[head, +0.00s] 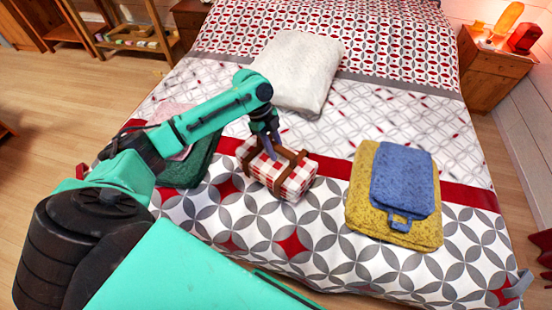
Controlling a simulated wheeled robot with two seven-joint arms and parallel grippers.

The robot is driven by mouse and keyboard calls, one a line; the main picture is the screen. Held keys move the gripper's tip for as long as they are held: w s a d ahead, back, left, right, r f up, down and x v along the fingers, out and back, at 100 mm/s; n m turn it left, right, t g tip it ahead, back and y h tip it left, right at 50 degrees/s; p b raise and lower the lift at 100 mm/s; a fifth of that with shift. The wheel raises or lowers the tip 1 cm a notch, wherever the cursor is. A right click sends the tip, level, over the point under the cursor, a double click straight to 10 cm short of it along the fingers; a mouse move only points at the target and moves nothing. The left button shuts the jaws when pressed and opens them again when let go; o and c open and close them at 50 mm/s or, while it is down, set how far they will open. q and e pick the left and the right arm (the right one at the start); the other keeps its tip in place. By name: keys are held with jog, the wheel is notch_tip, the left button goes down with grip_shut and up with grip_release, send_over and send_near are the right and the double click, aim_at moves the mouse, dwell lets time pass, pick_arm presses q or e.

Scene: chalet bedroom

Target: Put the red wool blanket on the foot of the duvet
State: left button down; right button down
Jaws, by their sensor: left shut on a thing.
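The red wool blanket shows as a folded, red-and-white checked bundle with brown straps (294,184). It is at the foot of the duvet (330,245), left of the yellow and blue pile; I cannot tell whether it rests fully on the duvet or is slightly lifted. My left gripper (271,153) reaches in from the left and is shut on the bundle near its upper left side. The fingertips partly hide the strap there. My right gripper is not in view.
A dark green folded cloth (187,170) with a pink one (172,118) lies left of the bundle, partly behind my arm. A yellow folded towel (362,215) bears a blue one (403,180). A white pillow (297,72) lies further up. The front duvet is clear.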

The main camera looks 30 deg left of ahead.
pick_arm(q)
notch_tip(320, 180, down, 5)
jog(key=shift+r, duration=0.1)
jog(key=c, duration=0.6)
grip_release()
jog(key=shift+c, duration=0.2)
jog(key=v, duration=1.2)
jog(key=shift+s+d+r+b, duration=0.1)
jog(key=shift+b, duration=0.25)
